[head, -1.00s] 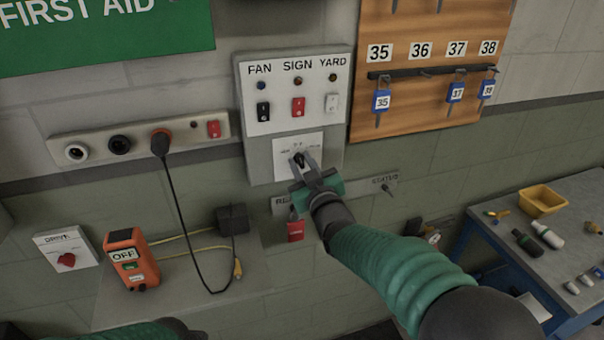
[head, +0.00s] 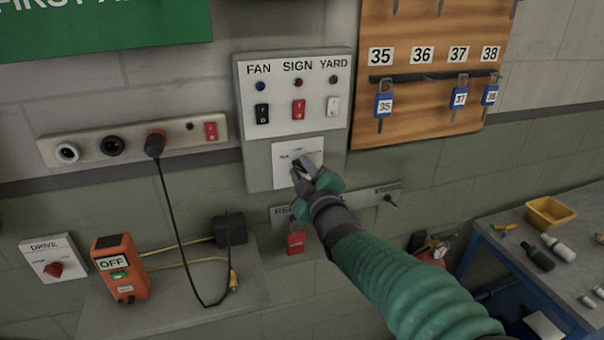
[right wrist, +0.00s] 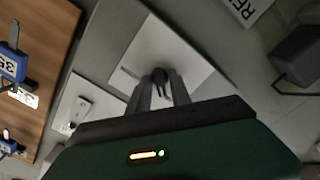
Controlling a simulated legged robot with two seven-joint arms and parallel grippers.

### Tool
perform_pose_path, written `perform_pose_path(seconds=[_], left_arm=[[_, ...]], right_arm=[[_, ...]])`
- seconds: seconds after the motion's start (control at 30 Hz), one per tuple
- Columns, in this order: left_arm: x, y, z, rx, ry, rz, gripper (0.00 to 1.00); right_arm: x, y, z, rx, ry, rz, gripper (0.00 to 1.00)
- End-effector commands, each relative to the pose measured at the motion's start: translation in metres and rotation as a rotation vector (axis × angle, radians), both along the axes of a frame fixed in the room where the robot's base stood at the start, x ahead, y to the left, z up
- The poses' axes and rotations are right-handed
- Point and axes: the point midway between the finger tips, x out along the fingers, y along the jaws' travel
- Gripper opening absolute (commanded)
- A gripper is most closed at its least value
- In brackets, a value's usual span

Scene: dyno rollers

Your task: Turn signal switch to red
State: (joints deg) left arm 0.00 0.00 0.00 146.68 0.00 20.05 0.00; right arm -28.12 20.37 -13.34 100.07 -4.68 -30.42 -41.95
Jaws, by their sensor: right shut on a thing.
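A white switch plate (head: 283,153) with a small dark rotary knob is set in the lower part of the grey panel (head: 258,176). Its lettering is too small to read, so I cannot tell which position the knob points to. My right gripper (head: 299,167) is shut on the knob and covers much of it in the head view. In the right wrist view the dark knob (right wrist: 160,76) sits between the two fingers, in front of the white plate (right wrist: 190,50). The gripper is rolled at a slant to the plate. My left gripper is not in view.
Above are FAN, SIGN and YARD rocker switches (head: 298,109). A key board (head: 420,110) hangs to the right. A socket strip (head: 90,145), a plugged-in black cable and an orange OFF device (head: 121,268) are at left. A red tag (head: 295,243) hangs below the gripper.

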Motion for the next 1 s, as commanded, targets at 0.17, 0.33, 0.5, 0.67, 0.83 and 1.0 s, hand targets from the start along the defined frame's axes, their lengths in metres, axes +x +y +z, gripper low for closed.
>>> perform_pose_path(seconds=[0.17, 0.33, 0.5, 0.67, 0.83, 1.0], left_arm=[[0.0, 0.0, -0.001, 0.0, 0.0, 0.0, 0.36], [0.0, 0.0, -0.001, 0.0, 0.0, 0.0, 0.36], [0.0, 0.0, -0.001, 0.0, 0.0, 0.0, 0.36], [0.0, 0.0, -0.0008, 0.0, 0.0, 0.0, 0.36], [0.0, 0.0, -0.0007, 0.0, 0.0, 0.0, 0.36], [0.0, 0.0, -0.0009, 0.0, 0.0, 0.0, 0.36]], right_arm=[[-0.001, 0.0021, -0.0086, -0.013, 0.015, 0.003, 0.0], [-0.001, 0.0021, -0.0088, -0.012, 0.016, 0.004, 0.0], [-0.001, 0.0021, -0.0082, -0.011, 0.014, 0.003, 0.33], [-0.0005, 0.0016, -0.0058, -0.01, 0.01, 0.002, 0.33], [-0.0002, 0.0012, -0.0038, -0.007, 0.006, 0.001, 0.33], [-0.0011, 0.0004, -0.0026, -0.007, 0.004, 0.001, 0.33]])
